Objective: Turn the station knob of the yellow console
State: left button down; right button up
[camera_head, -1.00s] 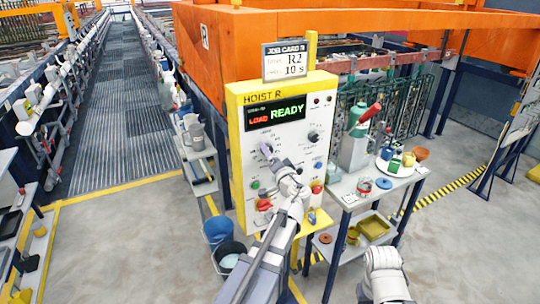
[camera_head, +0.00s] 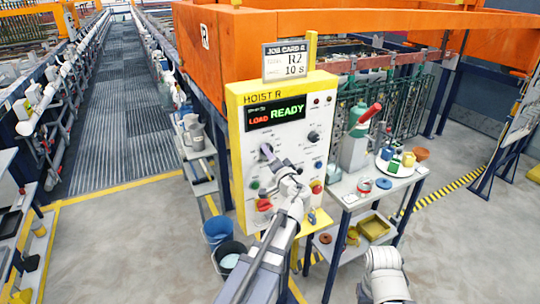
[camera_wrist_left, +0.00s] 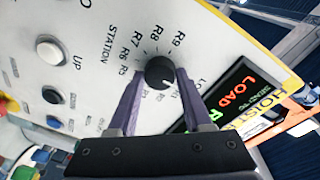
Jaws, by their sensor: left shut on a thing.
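The yellow console (camera_head: 235,165) labelled HOIST R stands upright with a pale front panel. Its display (camera_head: 275,114) reads LOAD and READY. The black round station knob (camera_wrist_left: 159,71) shows in the left wrist view beside the word STATION and an arc of labels including R5 to R9. My left gripper (camera_wrist_left: 160,78) has one purple finger on each side of the knob and is shut on it. In the head view the left gripper (camera_head: 266,151) is at the panel and largely hides this knob. My right gripper is outside the views; only part of my right arm shows.
A job card (camera_head: 286,62) above the console reads R2 and 10 s. Another dark knob (camera_head: 313,137) and several buttons, including a red one (camera_head: 264,204), are close by on the panel. A side table (camera_head: 350,190) with containers stands right. Buckets (camera_head: 217,229) stand on the floor left.

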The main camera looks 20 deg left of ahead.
pick_arm(q)
jog(key=m+g+p, duration=0.1)
jog(key=m, duration=0.4)
jog(key=m+p, duration=0.1)
jog(key=m, duration=0.4)
jog(key=shift+r+m+g, duration=0.15)
jog(key=shift+m+g, duration=0.25)
dwell(0.4)
jog(key=shift+c, duration=1.6)
grip_release()
jog(key=shift+d+p, duration=0.1)
jog(key=shift+p, duration=0.2)
jog(key=v, duration=0.7)
jog(key=shift+s+d+p, duration=0.25)
jog(key=shift+p, duration=0.1)
